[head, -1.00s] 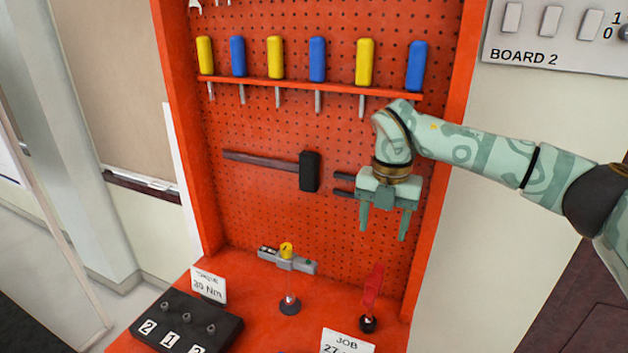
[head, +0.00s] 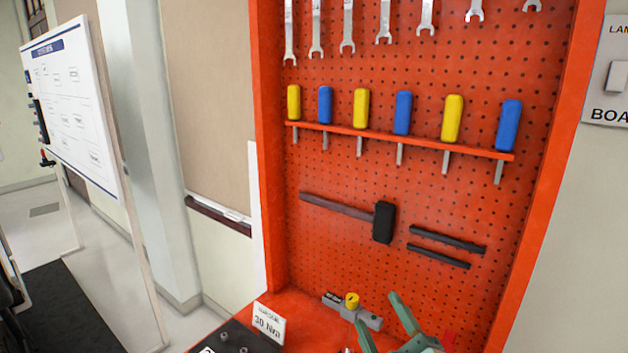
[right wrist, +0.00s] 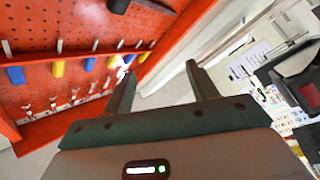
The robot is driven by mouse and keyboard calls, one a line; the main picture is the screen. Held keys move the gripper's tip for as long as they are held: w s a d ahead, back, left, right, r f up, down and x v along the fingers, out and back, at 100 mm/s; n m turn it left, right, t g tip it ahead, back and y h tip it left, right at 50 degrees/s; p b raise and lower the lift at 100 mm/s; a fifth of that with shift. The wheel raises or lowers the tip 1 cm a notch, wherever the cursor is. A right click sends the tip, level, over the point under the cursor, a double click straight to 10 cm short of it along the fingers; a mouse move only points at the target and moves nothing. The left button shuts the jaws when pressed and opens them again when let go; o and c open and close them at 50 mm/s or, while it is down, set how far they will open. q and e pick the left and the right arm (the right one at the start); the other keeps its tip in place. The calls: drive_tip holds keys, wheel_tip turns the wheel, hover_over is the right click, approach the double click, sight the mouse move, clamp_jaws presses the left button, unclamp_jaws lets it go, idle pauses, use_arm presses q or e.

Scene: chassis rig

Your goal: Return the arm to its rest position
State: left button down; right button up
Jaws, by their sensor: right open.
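My right gripper (head: 380,314) shows at the bottom edge of the head view, its green fingers pointing up and left, apart and empty. It is in front of the lower pegboard, close in the picture to a grey tool with a yellow knob (head: 352,309); I cannot tell if they touch. In the right wrist view the gripper's two fingers (right wrist: 160,69) are spread with nothing between them. The rest of the right arm is cut off below the head view. My left gripper is not in view.
The red pegboard (head: 350,260) holds wrenches, a row of yellow and blue screwdrivers (head: 403,113), a black-headed hammer (head: 384,222) and two dark bars (head: 447,240). A torque card (head: 268,322) stands on the red bench. A whiteboard (head: 72,105) stands left; open floor lies below it.

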drive_tip(key=s+d+f+m+g+h, duration=0.5)
drive_tip(key=s+d+f+g+h, duration=0.25)
drive_tip(key=d+f, duration=0.5)
drive_tip(key=s+d+f+m+g+h, duration=0.1)
drive_tip(key=s+d+f+g, duration=0.2)
drive_tip(key=s, duration=0.3)
drive_tip(key=s+d+f+g+h, duration=0.1)
drive_tip(key=s+d+f+g, duration=0.2)
drive_tip(key=s, duration=0.4)
drive_tip(key=s+a+f+g+y, duration=0.1)
drive_tip(key=s+a+f, duration=0.15)
drive_tip(key=f, duration=1.15)
drive_tip(key=s+a+f+g+y, duration=0.2)
drive_tip(key=s+f, duration=0.2)
drive_tip(key=f, duration=1)
drive_tip(key=s+f+m+g, duration=0.1)
drive_tip(key=s+f, duration=0.6)
drive_tip(key=s, duration=0.2)
drive_tip(key=s+f+m+g+y, duration=0.1)
drive_tip(key=s+f+m, duration=0.1)
drive_tip(key=s+f, duration=0.5)
drive_tip(key=s, duration=0.3)
drive_tip(key=shift+s+d, duration=0.15)
drive_tip(key=shift+d, duration=0.15)
drive_tip(key=shift+f+g, duration=0.1)
drive_tip(key=shift+g, duration=0.15)
